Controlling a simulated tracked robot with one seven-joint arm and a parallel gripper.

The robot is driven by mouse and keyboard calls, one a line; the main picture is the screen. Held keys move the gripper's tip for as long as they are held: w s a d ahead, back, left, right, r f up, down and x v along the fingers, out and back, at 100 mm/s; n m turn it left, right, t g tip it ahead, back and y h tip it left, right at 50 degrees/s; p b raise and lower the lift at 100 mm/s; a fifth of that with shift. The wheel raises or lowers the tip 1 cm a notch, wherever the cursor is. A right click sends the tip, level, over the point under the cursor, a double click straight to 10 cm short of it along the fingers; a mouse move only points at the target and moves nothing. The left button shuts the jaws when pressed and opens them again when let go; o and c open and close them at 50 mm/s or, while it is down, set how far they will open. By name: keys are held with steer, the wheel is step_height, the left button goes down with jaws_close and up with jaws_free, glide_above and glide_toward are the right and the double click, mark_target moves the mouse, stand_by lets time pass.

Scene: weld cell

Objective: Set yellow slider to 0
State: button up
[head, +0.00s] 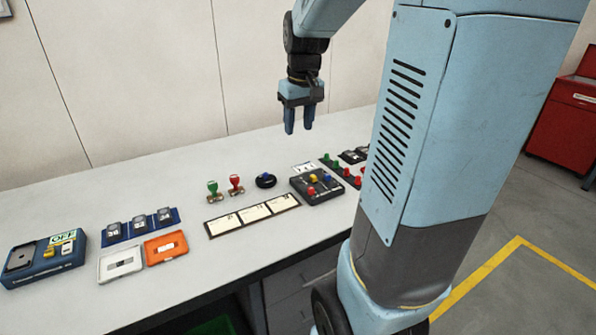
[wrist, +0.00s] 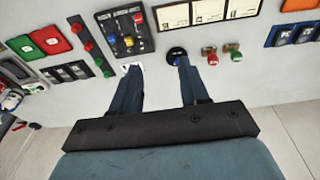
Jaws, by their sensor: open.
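The dark slider box (head: 322,197) stands on the bench, right of centre in the head view, with red, blue and yellow knobs on top. The scale marks are too small to read. My gripper (head: 299,122) is open and empty, pointing down above the bench and apart from the box. Its fingers also show in the wrist view (wrist: 158,66), below the box in the picture.
A black round knob (head: 266,181) and green and red stamps (head: 235,184) stand left of the box. A card strip (head: 253,215) lies in front. A strip with red and green knobs (head: 346,173) is close on the right. Bare bench lies behind.

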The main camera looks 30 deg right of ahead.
steer(key=g, duration=0.2)
glide_above(314, 177)
step_height(314, 177, down, 8)
steer(key=r, duration=0.1)
steer(key=f, duration=0.1)
step_height(314, 177, down, 14)
steer(key=shift+d, duration=0.1)
steer(key=shift+c, duration=0.4)
jaws_close()
